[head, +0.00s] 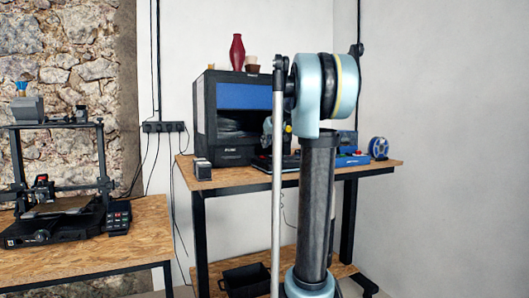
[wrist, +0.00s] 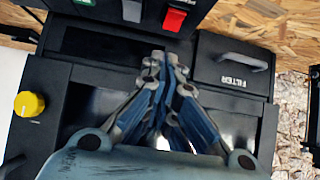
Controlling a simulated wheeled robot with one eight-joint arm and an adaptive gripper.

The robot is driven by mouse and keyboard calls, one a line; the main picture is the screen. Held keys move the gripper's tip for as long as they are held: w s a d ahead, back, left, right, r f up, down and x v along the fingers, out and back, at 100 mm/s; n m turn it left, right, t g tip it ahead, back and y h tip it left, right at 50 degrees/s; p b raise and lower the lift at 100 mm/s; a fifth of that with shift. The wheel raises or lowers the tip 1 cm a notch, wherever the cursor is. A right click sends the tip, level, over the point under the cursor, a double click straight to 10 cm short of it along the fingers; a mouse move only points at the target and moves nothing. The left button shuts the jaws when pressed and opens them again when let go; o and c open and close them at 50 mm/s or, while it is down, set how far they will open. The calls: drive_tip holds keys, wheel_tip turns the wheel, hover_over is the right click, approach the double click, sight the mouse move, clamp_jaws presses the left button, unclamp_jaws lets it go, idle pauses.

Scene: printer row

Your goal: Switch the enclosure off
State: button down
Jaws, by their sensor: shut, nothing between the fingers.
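The enclosure (head: 205,118) is a dark box with a blue upper front panel on the back table in the head view. In the wrist view, a black panel shows a red rocker switch (wrist: 174,19) at the top, with a grey switch (wrist: 132,10) to its left and part of a green one (wrist: 85,2) at the edge. My gripper (wrist: 166,62) is shut and empty. Its fingertips lie just below the red switch in the picture; I cannot tell whether they touch the panel. In the head view my arm hides most of the gripper.
The wrist view shows a yellow knob (wrist: 28,104) at left and a drawer marked FILTER (wrist: 240,75) at right. A red vase (head: 237,52) and small pots stand on the enclosure. A blue spool (head: 378,147) stands at right. A printer (head: 58,205) occupies the left table.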

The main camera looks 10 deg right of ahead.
drive_tip(key=v, duration=0.9)
drive_tip(key=shift+s+d+f, duration=0.2)
drive_tip(key=shift+s+f, duration=0.05)
drive_tip(key=shift+s, duration=0.2)
drive_tip(key=s+a+f+m+g+h, duration=0.1)
drive_tip(key=s+f+g, duration=0.2)
drive_tip(key=s+f, duration=1.8)
drive_tip(key=s+a+f+m+g+h, duration=0.1)
drive_tip(key=s+f+g, duration=0.3)
drive_tip(key=s+f, duration=1.7)
drive_tip(key=shift+s+a+f+m+g+h, duration=0.3)
drive_tip(key=shift+a+f+m, duration=0.1)
drive_tip(key=shift+a+f, duration=0.4)
drive_tip(key=shift+w+d+f, duration=0.1)
drive_tip(key=shift+w+f, duration=0.2)
drive_tip(key=shift+w, duration=0.25)
